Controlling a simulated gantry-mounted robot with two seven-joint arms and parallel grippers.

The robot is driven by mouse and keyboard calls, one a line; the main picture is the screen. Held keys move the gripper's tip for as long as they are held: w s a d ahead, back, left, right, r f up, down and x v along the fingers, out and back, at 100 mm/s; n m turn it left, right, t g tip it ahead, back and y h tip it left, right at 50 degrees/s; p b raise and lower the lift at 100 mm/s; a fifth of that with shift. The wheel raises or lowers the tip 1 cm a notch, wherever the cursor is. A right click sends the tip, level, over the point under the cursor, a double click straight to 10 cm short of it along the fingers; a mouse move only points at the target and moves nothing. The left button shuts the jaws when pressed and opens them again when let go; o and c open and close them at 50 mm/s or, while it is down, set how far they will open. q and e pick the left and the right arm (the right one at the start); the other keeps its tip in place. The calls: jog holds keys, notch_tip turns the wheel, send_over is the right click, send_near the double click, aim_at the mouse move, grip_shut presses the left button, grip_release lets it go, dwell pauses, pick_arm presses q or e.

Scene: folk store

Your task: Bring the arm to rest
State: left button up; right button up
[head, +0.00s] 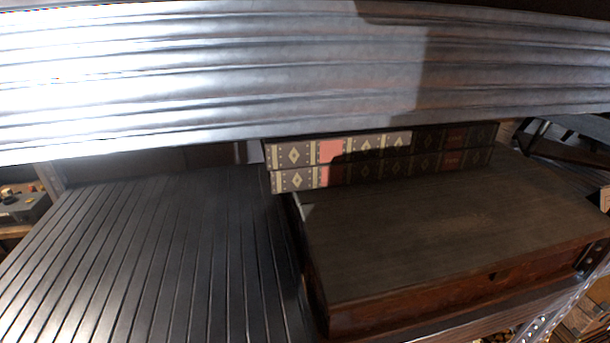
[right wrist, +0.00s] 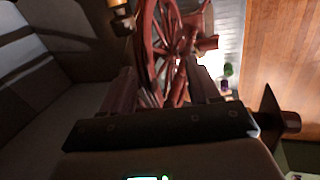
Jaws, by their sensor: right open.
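My right gripper (right wrist: 160,78) shows in the right wrist view, its two dark fingers spread apart. No object is held between the fingers. Beyond them is a reddish-brown spoked wheel (right wrist: 178,45), partly hidden by the fingers. I cannot tell how far the wheel is from the fingertips. Neither gripper shows in the head view, and my left gripper is in no view.
In the head view, a corrugated metal sheet (head: 200,75) spans the top. Below are a dark slatted surface (head: 170,250), a wooden box (head: 450,230) and two patterned book-like boxes (head: 300,155) behind it. A wooden surface (right wrist: 277,50) lies right in the wrist view.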

jog(key=s+d+f+g+p, duration=0.35)
jog(key=s+f+p, duration=0.5)
jog(key=s, duration=0.75)
jog(key=s+d+r+m+p, duration=0.1)
jog(key=s+d+m+p, duration=0.15)
jog(key=s, duration=0.35)
jog(key=s+d+m+p, duration=0.1)
jog(key=s+d+p, duration=0.1)
jog(key=s+d, duration=0.35)
jog(key=s+d+r+m+p, duration=0.55)
jog(key=s+r, duration=0.35)
jog(key=r, duration=0.2)
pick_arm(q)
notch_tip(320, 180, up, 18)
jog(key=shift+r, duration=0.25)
pick_arm(e)
jog(key=w+d+r+m+t, duration=0.1)
jog(key=r+m, duration=0.3)
jog(key=r, duration=0.4)
jog(key=d+r+m+t, duration=0.2)
jog(key=d+r+m, duration=0.1)
jog(key=r, duration=0.5)
jog(key=shift+w+d+r+m, duration=0.3)
jog(key=shift+w+r+m, duration=0.1)
jog(key=shift+m, duration=0.4)
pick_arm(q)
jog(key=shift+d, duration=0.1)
pick_arm(e)
jog(key=shift+f+t, duration=0.1)
jog(key=shift+t, duration=0.15)
